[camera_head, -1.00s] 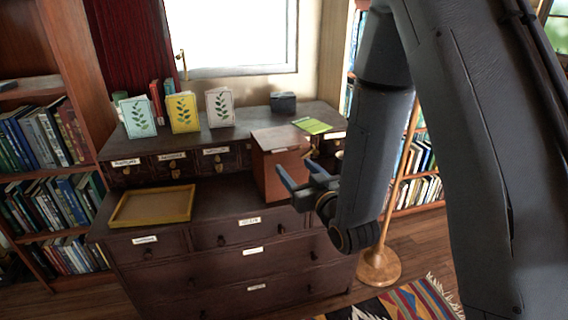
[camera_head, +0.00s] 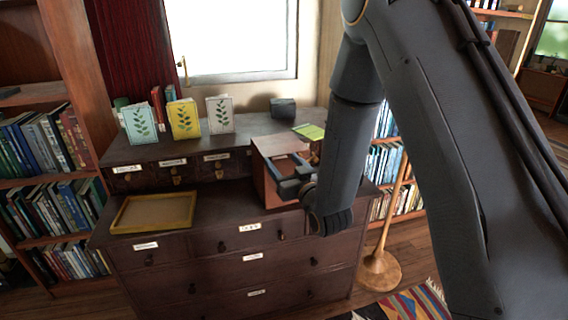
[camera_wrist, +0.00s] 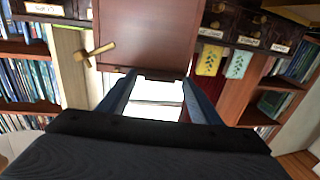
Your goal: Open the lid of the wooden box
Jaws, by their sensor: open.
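The wooden box (camera_head: 268,185) is reddish brown and stands on the dresser top, right of the yellow tray. Its lid looks shut, though my gripper and arm cover part of it. My gripper (camera_head: 270,167) is open and empty, with its fingers in front of the box's right part. In the wrist view, a flat reddish-brown panel of the box (camera_wrist: 150,32) fills the upper middle. My open gripper's fingertips (camera_wrist: 155,76) reach to its lower edge there. I cannot tell whether they touch it.
The shallow yellow tray (camera_head: 152,230) lies on the dresser (camera_head: 160,285) left of the box. Upright leaf-pattern cards (camera_head: 184,119), a dark small box (camera_head: 283,108) and a green booklet (camera_head: 309,131) stand or lie on the raised back. A wooden lamp stand (camera_head: 379,268) is at right.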

